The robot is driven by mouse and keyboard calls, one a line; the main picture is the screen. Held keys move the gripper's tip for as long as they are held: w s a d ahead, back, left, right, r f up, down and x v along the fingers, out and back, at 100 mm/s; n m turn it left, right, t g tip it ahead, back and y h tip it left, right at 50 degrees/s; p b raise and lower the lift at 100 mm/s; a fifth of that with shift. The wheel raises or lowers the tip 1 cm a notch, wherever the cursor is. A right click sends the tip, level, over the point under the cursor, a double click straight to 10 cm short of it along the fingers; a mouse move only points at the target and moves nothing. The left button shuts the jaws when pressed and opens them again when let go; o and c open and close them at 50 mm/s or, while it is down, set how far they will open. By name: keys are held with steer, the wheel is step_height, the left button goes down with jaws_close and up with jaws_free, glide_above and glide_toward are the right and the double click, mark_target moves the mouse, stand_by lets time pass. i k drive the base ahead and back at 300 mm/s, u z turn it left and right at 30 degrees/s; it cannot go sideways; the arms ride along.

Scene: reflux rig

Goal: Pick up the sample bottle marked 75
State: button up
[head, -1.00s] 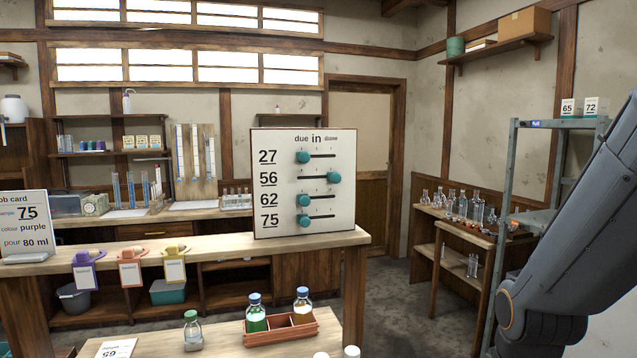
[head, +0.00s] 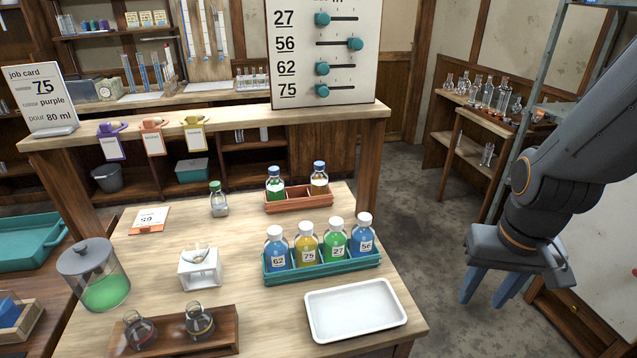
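The sample bottle marked 75 (head: 307,245) holds yellow liquid and has a white cap. It stands upright in the teal rack (head: 322,270) on the wooden table, second from the left. To its left is the blue bottle marked 62 (head: 277,250). To its right are the green bottle marked 27 (head: 335,242) and the blue bottle marked 56 (head: 362,236). My gripper (head: 488,288) hangs at the right, beyond the table's right edge and apart from the rack. Its two blue fingers are spread with nothing between them.
A white tray (head: 355,309) lies in front of the rack. A red-brown rack (head: 299,201) with two bottles stands behind it. A wooden flask stand (head: 190,338), white holder (head: 199,268) and jar (head: 97,277) are left. The job card (head: 41,95) reads 75, purple, 80 ml.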

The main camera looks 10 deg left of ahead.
mark_target(305, 248)
steer(key=u, duration=1.55)
steer(key=k, duration=0.35)
steer(key=z, duration=0.35)
steer(key=i, duration=0.5)
steer(key=u, duration=0.05)
